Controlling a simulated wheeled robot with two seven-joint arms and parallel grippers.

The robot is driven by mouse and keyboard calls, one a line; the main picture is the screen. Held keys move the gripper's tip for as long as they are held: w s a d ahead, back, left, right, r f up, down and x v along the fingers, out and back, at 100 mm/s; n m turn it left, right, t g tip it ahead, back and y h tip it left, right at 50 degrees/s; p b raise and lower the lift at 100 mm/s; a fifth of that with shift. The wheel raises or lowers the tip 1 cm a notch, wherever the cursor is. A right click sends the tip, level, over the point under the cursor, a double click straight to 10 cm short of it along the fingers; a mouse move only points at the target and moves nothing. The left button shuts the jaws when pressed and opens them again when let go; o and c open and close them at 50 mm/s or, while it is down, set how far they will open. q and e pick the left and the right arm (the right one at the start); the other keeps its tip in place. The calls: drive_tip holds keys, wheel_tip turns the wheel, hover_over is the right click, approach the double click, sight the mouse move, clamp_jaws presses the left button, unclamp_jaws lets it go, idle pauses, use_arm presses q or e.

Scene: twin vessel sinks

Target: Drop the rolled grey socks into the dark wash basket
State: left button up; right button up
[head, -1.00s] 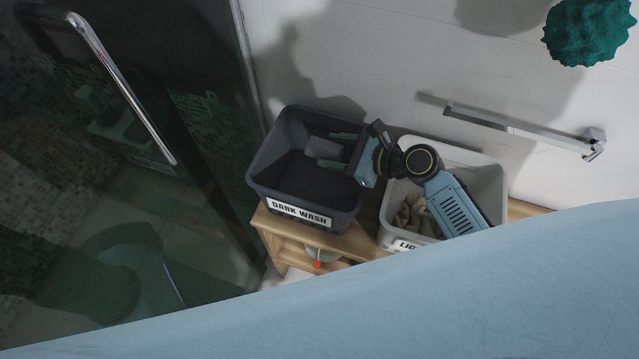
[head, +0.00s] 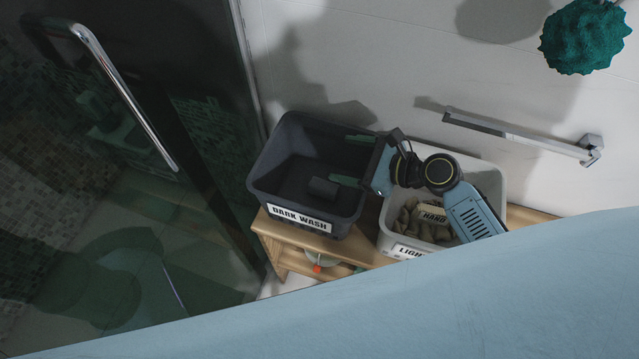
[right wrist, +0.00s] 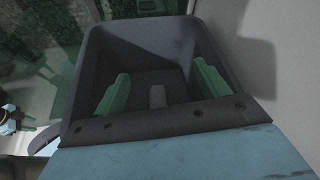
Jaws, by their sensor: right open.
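The rolled grey socks (head: 322,187) show as a small dark grey roll inside the dark wash basket (head: 262,188), low down near its floor. I cannot tell for certain whether they rest on the floor. The basket is dark grey with a "DARK WASH" label on its front. My right gripper (head: 352,160) is open over the basket's right part, its green fingers apart and empty. In the right wrist view the socks (right wrist: 157,96) show beyond and between the open fingers (right wrist: 160,72), apart from both.
A light basket (head: 490,180) with beige cloth and a "HAND" label inside stands to the right, partly under my right arm. Both baskets stand on a wooden shelf (head: 300,245). A towel bar (head: 520,135) is on the wall; a glass door with a handle (head: 125,97) is left.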

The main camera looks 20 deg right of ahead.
drive_tip(key=v, duration=0.9)
drive_tip(key=shift+s+d+r+p, duration=0.1)
drive_tip(key=shift+s+d+p, duration=0.2)
drive_tip(key=shift+p, duration=0.1)
drive_tip(key=shift+s, duration=0.1)
